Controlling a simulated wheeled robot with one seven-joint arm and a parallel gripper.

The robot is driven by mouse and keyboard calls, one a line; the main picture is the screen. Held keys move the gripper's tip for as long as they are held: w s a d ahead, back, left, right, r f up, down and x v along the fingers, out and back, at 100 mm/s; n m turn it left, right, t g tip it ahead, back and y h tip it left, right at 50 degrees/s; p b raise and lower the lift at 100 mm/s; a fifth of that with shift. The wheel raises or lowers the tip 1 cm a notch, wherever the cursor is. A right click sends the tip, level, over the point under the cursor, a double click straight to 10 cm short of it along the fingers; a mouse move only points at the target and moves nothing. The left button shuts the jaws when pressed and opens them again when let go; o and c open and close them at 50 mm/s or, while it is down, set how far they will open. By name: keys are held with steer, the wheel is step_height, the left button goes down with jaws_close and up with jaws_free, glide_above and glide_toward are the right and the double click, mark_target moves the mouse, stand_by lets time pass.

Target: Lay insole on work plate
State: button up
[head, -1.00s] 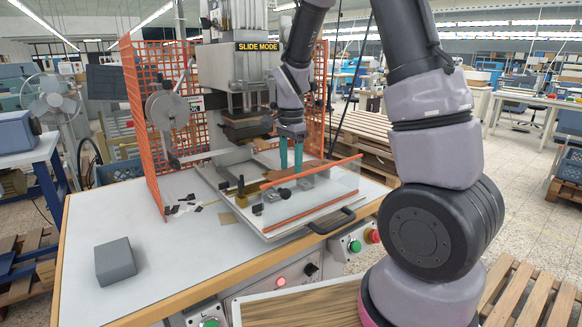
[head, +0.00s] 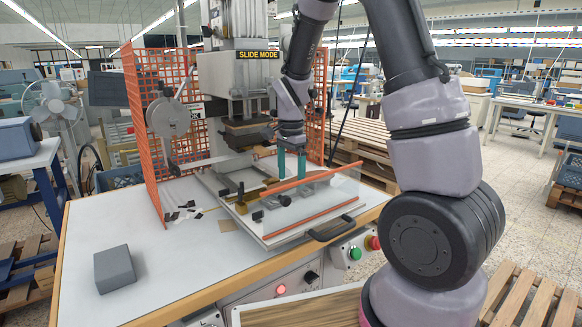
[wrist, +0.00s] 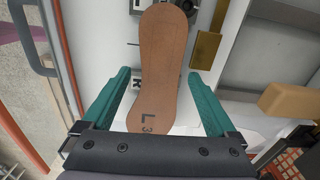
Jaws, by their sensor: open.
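The insole (wrist: 160,62) is a brown sole shape with "L 3" printed at its near end. In the wrist view it lies lengthwise between the fingers of my gripper (wrist: 158,73), with a gap on both sides. My gripper is open, and its two teal fingers point down over the press slide in the head view (head: 291,180). The white work plate (wrist: 112,48) shows beneath the insole, with a black "R" partly covered by it. Whether the insole rests flat on the plate I cannot tell. The insole is not clear in the head view.
The stamping press head (head: 246,132) stands behind and left of my gripper. A clear guard with an orange edge (head: 312,178) stands in front of the fingers. Brass and black clamps (head: 242,203) sit left. A grey block (head: 114,268) lies on the open table at left.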

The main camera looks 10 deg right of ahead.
step_height(320, 180, up, 12)
steer(key=s+d+r+n+t, duration=0.2)
steer(key=s+r+n, duration=0.1)
steer(key=s, duration=0.3)
steer(key=s+d+r+n+t+y, duration=0.1)
steer(key=s+d+r+n+t, duration=0.1)
steer(key=s, duration=0.4)
steer(key=s+d+r+n+t+y, duration=0.1)
steer(key=s+r+n+t, duration=0.2)
steer(key=s+r, duration=0.3)
steer(key=shift+s+d+r+n, duration=0.35)
steer(key=shift+s+d+n, duration=0.05)
steer(key=shift+s, duration=0.15)
